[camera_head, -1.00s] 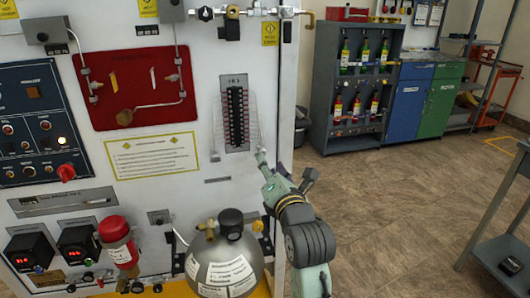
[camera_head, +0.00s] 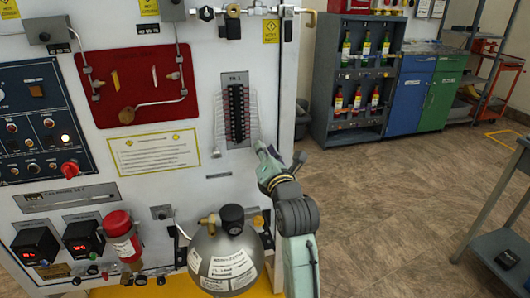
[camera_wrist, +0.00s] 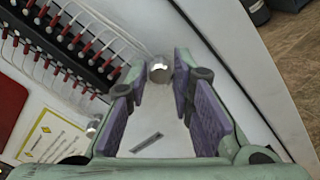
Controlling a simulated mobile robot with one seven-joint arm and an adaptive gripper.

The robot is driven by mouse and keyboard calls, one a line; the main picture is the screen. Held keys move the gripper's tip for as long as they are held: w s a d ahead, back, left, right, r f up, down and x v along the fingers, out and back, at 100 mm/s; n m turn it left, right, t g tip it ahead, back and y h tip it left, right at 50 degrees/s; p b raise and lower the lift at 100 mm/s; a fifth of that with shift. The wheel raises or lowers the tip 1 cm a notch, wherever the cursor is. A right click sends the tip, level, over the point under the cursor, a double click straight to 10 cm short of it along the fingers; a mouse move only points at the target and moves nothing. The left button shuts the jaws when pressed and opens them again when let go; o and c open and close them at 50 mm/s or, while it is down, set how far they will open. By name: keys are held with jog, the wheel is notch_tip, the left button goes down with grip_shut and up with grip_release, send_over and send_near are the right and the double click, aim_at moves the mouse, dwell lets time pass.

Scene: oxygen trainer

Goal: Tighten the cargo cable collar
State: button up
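A small round silver metal piece (camera_wrist: 160,70) stands out from the white panel in the wrist view. It may be the cable collar, but I cannot tell for sure. My gripper (camera_wrist: 157,88) is open, with its purple pads spread on either side of the line to this piece. The piece shows between the fingertips, and I cannot tell whether they touch it. In the head view, my gripper (camera_head: 262,150) is at the panel, just below and right of the terminal block (camera_head: 237,112). There my fingers hide the silver piece.
Looped wires with red ends (camera_wrist: 80,45) lie close to my gripper. A second small silver knob (camera_wrist: 93,128) sits left of the fingers. A gas cylinder (camera_head: 225,262) stands below. Open floor (camera_head: 390,210) lies to the right, with a grey table (camera_head: 500,250) beyond.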

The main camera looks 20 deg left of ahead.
grip_shut()
dwell(0.3)
jog(key=m+p, duration=0.1)
jog(key=m, duration=2.2)
jog(key=shift+f+m, duration=0.1)
jog(key=shift+m, duration=0.3)
dwell(0.4)
jog(key=shift+o, duration=2.4)
grip_release()
